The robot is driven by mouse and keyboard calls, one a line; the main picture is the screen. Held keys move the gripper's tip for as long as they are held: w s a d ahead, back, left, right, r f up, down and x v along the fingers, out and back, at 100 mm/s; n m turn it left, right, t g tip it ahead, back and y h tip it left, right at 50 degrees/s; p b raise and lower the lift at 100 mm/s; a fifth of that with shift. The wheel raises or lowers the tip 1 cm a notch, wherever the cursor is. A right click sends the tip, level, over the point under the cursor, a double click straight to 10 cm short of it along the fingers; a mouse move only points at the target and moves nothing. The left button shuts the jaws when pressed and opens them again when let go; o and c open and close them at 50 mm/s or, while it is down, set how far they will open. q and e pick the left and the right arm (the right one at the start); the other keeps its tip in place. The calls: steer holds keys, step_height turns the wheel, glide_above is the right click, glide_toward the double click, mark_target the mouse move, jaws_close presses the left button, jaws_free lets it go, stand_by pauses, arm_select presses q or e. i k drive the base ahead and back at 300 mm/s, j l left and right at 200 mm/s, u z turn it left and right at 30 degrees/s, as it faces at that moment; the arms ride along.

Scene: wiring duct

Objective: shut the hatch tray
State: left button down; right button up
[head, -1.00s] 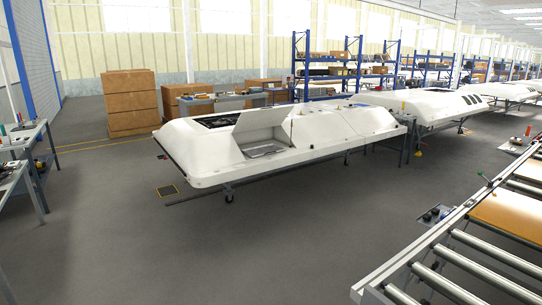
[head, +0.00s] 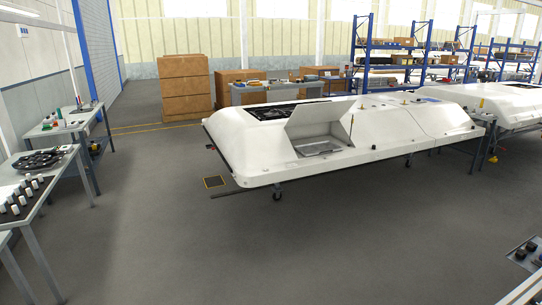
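A large white housing (head: 255,165) lies on a low wheeled stand in the middle of the head view. A hatch in its near side stands open. A thin upright rod stands at the opening's right edge. Neither of my grippers shows in the view, and the housing is some way off across the floor.
Workbenches (head: 55,170) with tools and parts line the left side. Brown cartons (head: 187,87) and blue shelving (head: 390,55) stand behind the housing. A bench corner with dark parts (head: 526,252) juts in at lower right. The grey floor (head: 240,250) between is clear.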

mark_target(318, 148)
steer(key=i+z, duration=0.15)
steer(key=i, duration=0.4)
steer(key=i+j+z, duration=0.1)
steer(key=i, duration=0.45)
steer(key=i+j+z, duration=0.15)
steer(key=i, duration=0.4)
steer(key=i+j+z, duration=0.15)
steer(key=i+j, duration=0.15)
steer(key=i, duration=0.25)
steer(key=i+l+z, duration=0.25)
steer(key=i, duration=1.2)
steer(key=i+z, duration=0.3)
steer(key=i, duration=1.65)
steer(key=i+l+u, duration=0.1)
steer(key=i, duration=0.4)
